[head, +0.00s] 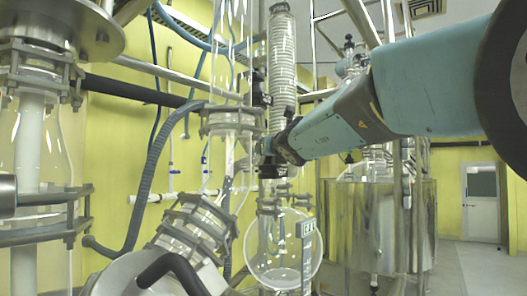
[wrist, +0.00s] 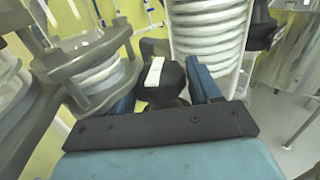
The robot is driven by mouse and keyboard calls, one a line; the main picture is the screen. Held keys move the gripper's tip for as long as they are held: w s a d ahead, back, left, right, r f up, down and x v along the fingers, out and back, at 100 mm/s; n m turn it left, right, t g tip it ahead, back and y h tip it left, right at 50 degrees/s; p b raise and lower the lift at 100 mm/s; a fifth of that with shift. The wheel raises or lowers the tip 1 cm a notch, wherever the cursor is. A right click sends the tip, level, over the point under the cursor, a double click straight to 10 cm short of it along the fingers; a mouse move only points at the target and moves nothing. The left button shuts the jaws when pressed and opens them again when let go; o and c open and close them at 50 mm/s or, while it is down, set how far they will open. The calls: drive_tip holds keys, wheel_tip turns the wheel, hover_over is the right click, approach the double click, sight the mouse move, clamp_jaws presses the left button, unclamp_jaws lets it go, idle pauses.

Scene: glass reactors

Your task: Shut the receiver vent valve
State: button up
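A black valve handle (wrist: 165,78) with a white stripe shows in the wrist view, in front of my gripper (wrist: 165,85). The stripe runs nearly straight up the picture, slightly tilted. The two blue fingers stand wide apart, one on each side of the handle. They look open around it, but any contact is hidden by the dark parts. In the head view my gripper (head: 270,156) is at the glass column, above the round glass receiver (head: 283,262). The handle cannot be made out clearly there.
A coiled glass condenser (head: 282,60) rises close behind my gripper, and it also fills the upper middle of the wrist view (wrist: 208,40). Grey clamped glass flanges (wrist: 85,65) stand close to the left finger. A steel vessel (head: 375,225) stands at the right.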

drive_tip(key=shift+s, duration=0.15)
drive_tip(key=shift+v, duration=0.8)
drive_tip(key=v, duration=1.2)
drive_tip(key=shift+f, duration=0.1)
